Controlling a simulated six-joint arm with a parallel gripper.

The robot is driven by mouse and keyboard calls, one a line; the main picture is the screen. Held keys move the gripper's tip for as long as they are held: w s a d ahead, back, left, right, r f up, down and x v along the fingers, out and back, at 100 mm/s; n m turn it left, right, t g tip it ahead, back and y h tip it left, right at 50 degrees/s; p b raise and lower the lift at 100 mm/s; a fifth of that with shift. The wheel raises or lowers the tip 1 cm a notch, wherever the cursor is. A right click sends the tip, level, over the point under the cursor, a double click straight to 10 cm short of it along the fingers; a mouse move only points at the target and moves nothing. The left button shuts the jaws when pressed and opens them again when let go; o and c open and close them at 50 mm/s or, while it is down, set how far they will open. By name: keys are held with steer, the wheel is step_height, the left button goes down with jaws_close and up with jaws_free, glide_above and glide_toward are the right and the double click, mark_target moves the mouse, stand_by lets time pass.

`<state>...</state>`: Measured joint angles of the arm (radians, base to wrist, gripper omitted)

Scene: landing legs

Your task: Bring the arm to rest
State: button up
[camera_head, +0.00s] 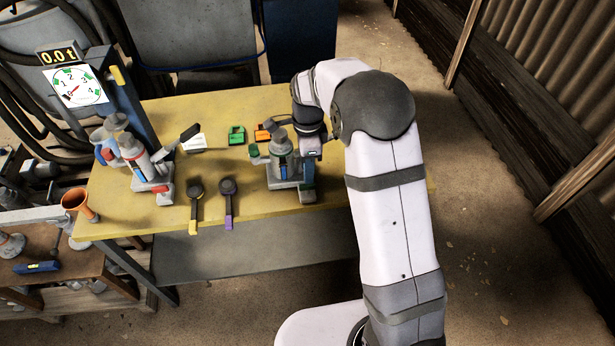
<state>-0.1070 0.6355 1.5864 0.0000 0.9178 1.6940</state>
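My arm is white with dark grey joints and reaches over the right end of the yellow table (240,112). Its wrist bends down, and my gripper (310,147) is beside the right-hand grey landing-leg assembly (284,172). The fingers are small and partly hidden, so I cannot tell whether they are open or touch the assembly. A second grey leg assembly (148,168) with blue and red parts stands at the left of the table.
A yellow-ended tool (195,205) and a purple-ended tool (229,202) lie at the front edge. A green block (237,135) and an orange block (262,133) lie behind. An orange funnel (78,203) is at the left corner. A gauge (75,87) stands back left.

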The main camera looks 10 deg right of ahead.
steer(key=shift+r, duration=0.9)
steer(key=s+d+f+n+g, duration=0.1)
steer(key=s+f+n, duration=0.2)
steer(key=s+n, duration=0.45)
steer(key=s+d+f+n+g, duration=0.1)
steer(key=s+f+n, duration=0.3)
steer(key=n, duration=0.6)
steer(key=s+d+r+n, duration=0.15)
steer(key=s+r, duration=0.25)
steer(key=s, duration=1)
steer(key=r, duration=0.1)
steer(key=d+r+t, duration=0.1)
steer(key=w+r+t, duration=0.1)
steer(key=r, duration=0.1)
steer(key=shift+d+m, duration=0.3)
steer(key=shift+m, duration=0.1)
